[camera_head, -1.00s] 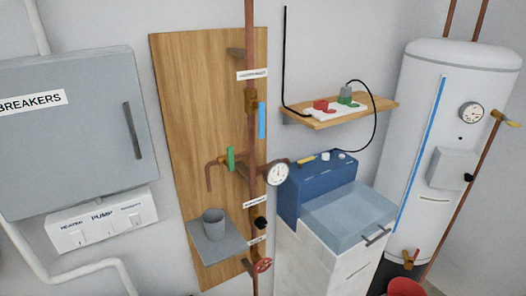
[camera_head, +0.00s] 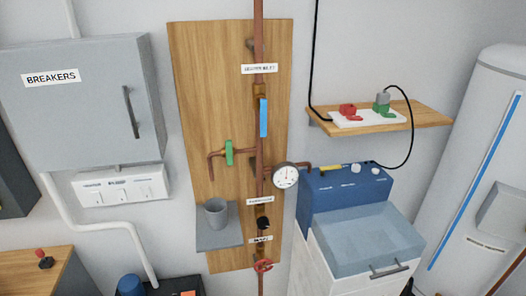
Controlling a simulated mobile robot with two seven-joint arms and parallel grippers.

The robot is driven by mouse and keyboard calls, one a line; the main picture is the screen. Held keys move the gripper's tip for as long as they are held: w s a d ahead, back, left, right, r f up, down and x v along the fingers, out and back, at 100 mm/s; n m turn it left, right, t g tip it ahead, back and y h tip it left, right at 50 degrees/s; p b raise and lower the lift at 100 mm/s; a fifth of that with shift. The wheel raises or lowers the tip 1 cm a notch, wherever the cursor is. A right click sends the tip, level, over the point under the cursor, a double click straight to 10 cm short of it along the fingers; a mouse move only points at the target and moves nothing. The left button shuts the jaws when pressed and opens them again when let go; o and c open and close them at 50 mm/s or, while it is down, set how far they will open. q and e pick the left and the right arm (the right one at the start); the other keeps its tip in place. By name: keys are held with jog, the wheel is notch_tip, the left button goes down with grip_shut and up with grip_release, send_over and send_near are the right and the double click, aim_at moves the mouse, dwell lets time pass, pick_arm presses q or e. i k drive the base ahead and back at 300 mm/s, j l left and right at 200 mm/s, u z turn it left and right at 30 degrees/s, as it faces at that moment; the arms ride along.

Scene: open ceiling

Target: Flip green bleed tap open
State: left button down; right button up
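The green bleed tap handle (camera_head: 229,153) stands upright on a short copper branch pipe at the left of the vertical copper pipe. The branch bends down at its left end, above a grey cup (camera_head: 216,212) on a small grey shelf (camera_head: 219,240). A blue handle (camera_head: 263,118) sits upright on the main pipe above the tap. A round pressure gauge (camera_head: 285,175) is to the right of the tap. Neither of my grippers shows in the head view.
A wooden board (camera_head: 200,80) backs the pipes. A breaker cabinet (camera_head: 80,110) and white switch box (camera_head: 120,187) are at left. A blue and white unit (camera_head: 345,200), a wall shelf with plugs (camera_head: 430,117) and a white tank (camera_head: 490,150) are at right. A red wheel valve (camera_head: 263,266) is low.

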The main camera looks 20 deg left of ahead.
aim_at(228, 143)
jog(key=i+l, duration=0.1)
jog(key=l, duration=0.35)
jog(key=i+l+u, duration=0.1)
jog(key=l, duration=0.35)
jog(key=i+l+u, duration=0.1)
jog(key=l, duration=0.35)
